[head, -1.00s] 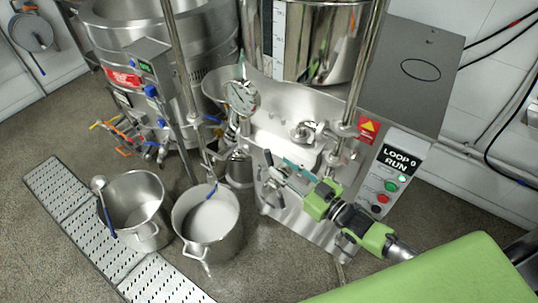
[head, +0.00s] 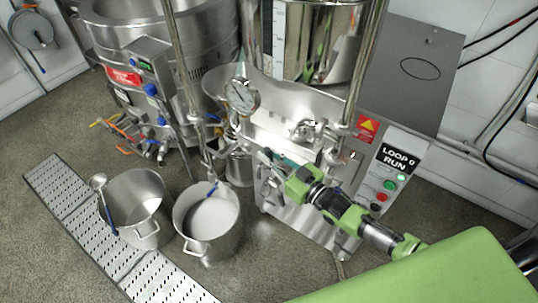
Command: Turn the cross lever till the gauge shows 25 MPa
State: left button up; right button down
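The round pressure gauge (head: 243,97) stands on the steel machine, left of its middle. Its dial faces me, but the reading is too small to make out. The metal cross lever (head: 266,181) is on the machine's front, below and a little right of the gauge. My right gripper (head: 274,161) comes in from the right, with its fingers at the upper part of the lever and partly hiding it. I cannot tell whether the fingers touch it or how far apart they are. My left gripper is not in view.
The control panel (head: 392,172) reads "LOOP 0 RUN" and has green and red buttons. Two steel pots (head: 137,207) (head: 207,218) stand on the floor at the lower left, near a perforated drain grate (head: 160,283). A large steel vessel (head: 195,45) stands behind at left.

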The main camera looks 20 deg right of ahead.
jog(key=shift+s+d+f+t+b, duration=0.25)
jog(key=shift+s+t+b, duration=0.15)
jog(key=shift+b, duration=0.85)
jog(key=shift+s+d+r+y+b, duration=0.2)
jog(key=shift+y+b, duration=0.1)
jog(key=shift+b, duration=0.2)
jog(key=shift+r+t, duration=0.2)
jog(key=shift+t, duration=0.1)
jog(key=c, duration=2)
grip_release()
jog(key=v, duration=1.2)
